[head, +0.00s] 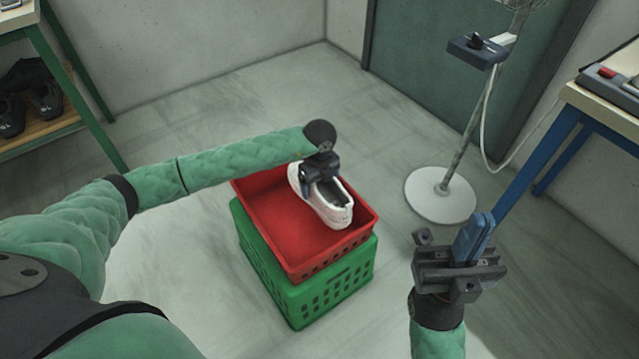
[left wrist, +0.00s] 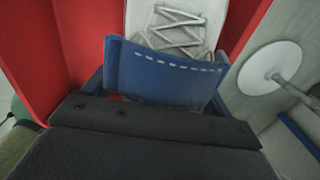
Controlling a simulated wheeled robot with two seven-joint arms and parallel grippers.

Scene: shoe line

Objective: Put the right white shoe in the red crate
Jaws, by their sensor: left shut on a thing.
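The white shoe (head: 334,212) is over the red crate (head: 285,253), toward its far right side. My left gripper (head: 313,180) is shut on the shoe near one end. In the left wrist view the shoe's white laces (left wrist: 178,28) show just beyond the blue finger pad (left wrist: 163,75), with red crate wall on both sides. I cannot tell whether the shoe touches the crate floor. My right gripper (head: 462,255) is raised at the right, away from the crate; whether its fingers are apart is unclear.
The red crate sits on a green crate (head: 315,295) on the floor. A stand with a round white base (head: 440,195) is to the right. A blue-legged table (head: 600,100) is at the far right, a shelf with dark shoes (head: 45,100) at the left. Bare floor surrounds the crates.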

